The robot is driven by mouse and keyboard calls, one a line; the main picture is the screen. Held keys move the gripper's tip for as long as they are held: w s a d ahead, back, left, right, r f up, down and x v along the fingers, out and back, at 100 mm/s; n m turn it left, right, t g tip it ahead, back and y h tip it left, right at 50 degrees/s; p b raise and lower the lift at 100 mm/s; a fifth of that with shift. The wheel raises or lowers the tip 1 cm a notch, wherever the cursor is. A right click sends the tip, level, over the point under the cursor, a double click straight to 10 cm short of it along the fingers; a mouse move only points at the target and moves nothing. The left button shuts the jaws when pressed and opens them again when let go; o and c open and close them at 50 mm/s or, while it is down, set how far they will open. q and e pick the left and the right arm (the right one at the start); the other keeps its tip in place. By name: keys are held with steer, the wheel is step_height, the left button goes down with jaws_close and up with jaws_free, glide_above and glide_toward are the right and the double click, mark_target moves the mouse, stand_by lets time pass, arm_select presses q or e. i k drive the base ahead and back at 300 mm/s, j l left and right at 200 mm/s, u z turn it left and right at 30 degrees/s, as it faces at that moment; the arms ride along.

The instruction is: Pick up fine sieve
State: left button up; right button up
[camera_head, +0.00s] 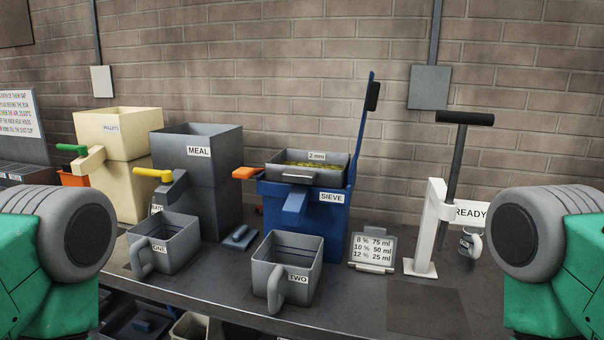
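A grey sieve tray (299,176) labelled "2 mm" sits on top of the blue stand (302,218) marked "SIEVE", right of the middle of the bench. Yellowish-green material lies in the tray, so its mesh is hidden. No label in view says "fine", so I cannot tell whether this tray is the fine sieve. Only green and grey parts of my two arms show, at the left and right edges. Neither of my grippers is in view.
Grey jugs ONE (178,247) and TWO (299,272) stand along the front of the bench (345,309). The MEAL hopper (213,135) and cream PELLETS hopper (112,138) stand left. A white press (427,232) and percentage card (374,247) stand right. A dark mat (428,309) is bare.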

mark_target(308, 169)
steer(key=z, duration=2.05)
steer(key=u, duration=2.05)
steer(key=i+j, duration=0.15)
steer(key=j, duration=0.2)
steer(key=i+j, duration=0.15)
steer(key=j, duration=0.2)
steer(key=i+j+z, duration=0.1)
steer(key=j, duration=0.25)
steer(key=i+j, duration=0.2)
steer(key=j, duration=0.2)
